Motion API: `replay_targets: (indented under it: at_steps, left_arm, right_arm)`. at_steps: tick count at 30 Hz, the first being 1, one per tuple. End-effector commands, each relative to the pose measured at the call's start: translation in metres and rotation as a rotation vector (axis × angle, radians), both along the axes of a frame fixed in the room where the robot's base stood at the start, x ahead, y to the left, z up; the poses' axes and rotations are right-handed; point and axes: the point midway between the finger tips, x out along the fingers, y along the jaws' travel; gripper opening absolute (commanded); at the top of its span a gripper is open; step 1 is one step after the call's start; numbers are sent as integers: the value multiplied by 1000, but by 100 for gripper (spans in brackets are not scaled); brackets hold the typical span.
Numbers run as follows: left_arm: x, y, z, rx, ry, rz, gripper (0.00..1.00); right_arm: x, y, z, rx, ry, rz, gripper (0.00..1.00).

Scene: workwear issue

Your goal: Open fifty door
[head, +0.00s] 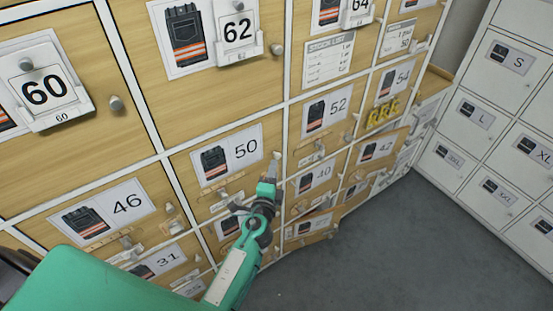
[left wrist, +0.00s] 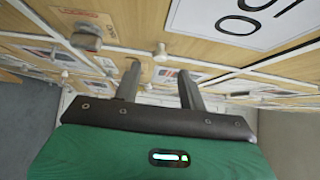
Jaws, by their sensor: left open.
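The fifty door (head: 184,171) is a wooden locker door with a white label (head: 245,149) showing a dark, orange-striped garment and "50". It looks shut. Its small knob (head: 276,156) is at the door's right edge. My left gripper (head: 271,170) is open, just below that knob and partly in front of the door's lower right corner. In the left wrist view, a round knob (left wrist: 160,51) appears between and beyond the two open fingers (left wrist: 158,88), with no clear contact. Part of a large-numbered label (left wrist: 245,22) shows upper right. My right gripper is out of view.
Numbered doors surround it, including 62 (head: 195,38), 46 (head: 100,212), 52 (head: 325,113) and 40 (head: 316,178), many with protruding knobs or holders. White lockers (head: 490,110) stand at the right. Grey floor (head: 385,245) is clear at lower right.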

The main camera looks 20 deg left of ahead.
Motion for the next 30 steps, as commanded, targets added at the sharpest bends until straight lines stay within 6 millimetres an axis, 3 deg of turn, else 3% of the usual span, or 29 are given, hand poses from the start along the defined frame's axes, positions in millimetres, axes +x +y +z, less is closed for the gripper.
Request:
replay_targets:
  at_steps: [3, 9, 22, 28, 30]
  left_arm:
    - [21, 2, 2, 2, -1, -1, 42]
    - [42, 5, 0, 1, 0, -1, 42]
    - [49, 6, -1, 1, 1, 0, 42]
    - [49, 6, -1, 1, 1, -1, 2]
    - [49, 6, -1, 1, 1, 0, 0]
  right_arm:
    - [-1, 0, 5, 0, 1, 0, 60]
    - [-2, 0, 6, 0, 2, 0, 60]
    - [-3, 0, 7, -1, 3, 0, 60]
    - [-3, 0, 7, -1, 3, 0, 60]
    - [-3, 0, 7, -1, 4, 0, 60]
